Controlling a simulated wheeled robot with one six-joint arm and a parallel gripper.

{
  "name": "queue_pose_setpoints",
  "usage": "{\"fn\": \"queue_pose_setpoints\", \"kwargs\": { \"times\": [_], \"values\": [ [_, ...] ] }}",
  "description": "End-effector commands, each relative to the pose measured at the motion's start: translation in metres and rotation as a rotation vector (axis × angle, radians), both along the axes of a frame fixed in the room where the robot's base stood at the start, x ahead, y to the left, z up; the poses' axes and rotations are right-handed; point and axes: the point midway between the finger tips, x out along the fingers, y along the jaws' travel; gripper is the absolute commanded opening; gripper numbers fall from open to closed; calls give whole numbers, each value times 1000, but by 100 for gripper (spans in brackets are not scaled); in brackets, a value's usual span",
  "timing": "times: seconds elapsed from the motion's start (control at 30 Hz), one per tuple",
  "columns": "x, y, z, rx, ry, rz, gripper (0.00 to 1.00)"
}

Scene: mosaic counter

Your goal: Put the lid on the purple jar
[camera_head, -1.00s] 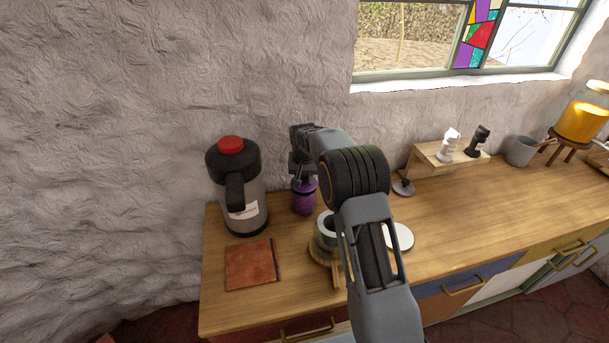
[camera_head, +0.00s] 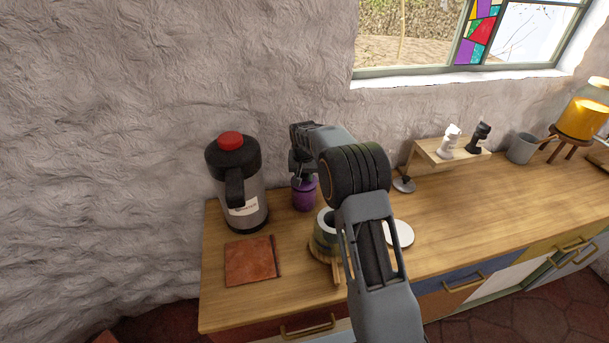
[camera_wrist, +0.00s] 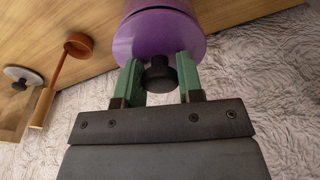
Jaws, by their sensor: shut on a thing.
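The purple jar (camera_head: 304,197) stands on the wooden counter near the wall, just right of the flask. My gripper (camera_head: 302,173) is directly above it, pointing down. In the wrist view my gripper (camera_wrist: 161,78) has its green fingers on either side of the dark knob (camera_wrist: 160,74) of the purple lid (camera_wrist: 158,40). The lid is over the jar's mouth and looks level, with only a thin dark line between it and the jar body. Whether it is fully seated I cannot tell. My arm hides some of the counter to the right.
A flask with a red top (camera_head: 229,141) stands close on the left. A terracotta tile (camera_head: 250,262) lies in front. A grey pot (camera_head: 325,232) is partly behind my arm, near a white disc (camera_head: 399,233). A small shelf (camera_head: 440,151) carries a white and a black figure.

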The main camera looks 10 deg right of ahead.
Motion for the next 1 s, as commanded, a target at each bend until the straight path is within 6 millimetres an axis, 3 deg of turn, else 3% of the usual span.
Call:
{"fn": "queue_pose_setpoints", "kwargs": {
  "times": [1.0],
  "values": [
    [0, 0, -8, 0, 0, 0, 10]
  ]
}}
